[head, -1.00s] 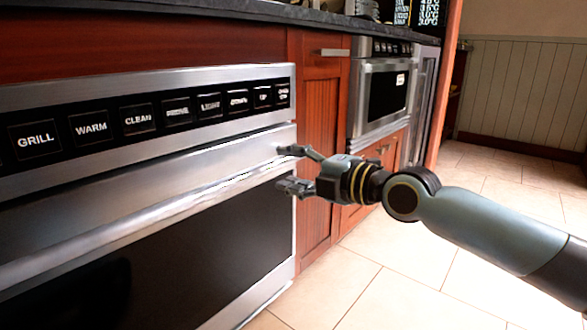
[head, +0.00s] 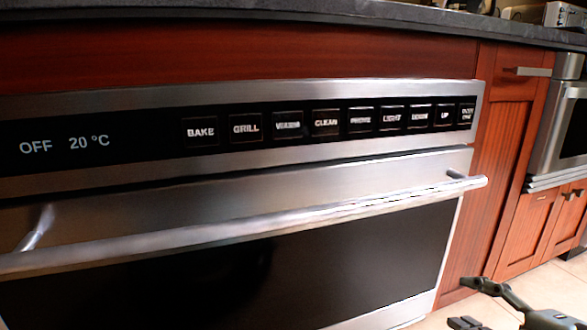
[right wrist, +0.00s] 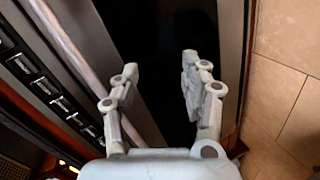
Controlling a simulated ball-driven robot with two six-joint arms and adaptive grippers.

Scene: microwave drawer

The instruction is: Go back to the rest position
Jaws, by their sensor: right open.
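My right gripper (head: 474,304) is at the bottom right corner of the head view, low beside the front of the microwave drawer (head: 270,270). Its fingers are spread with nothing between them. In the right wrist view the right gripper (right wrist: 160,75) is also open and empty, with the dark drawer front (right wrist: 165,30) behind its fingers. The drawer's long steel handle bar (head: 300,220) is apart from the gripper. The drawer looks shut. My left gripper is not in view.
A control panel (head: 250,128) above the drawer reads OFF and 20 °C beside several buttons. A dark countertop (head: 260,18) runs above. A wooden cabinet (head: 500,150) and another oven (head: 566,130) stand to the right. Tiled floor (head: 545,283) is open at the lower right.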

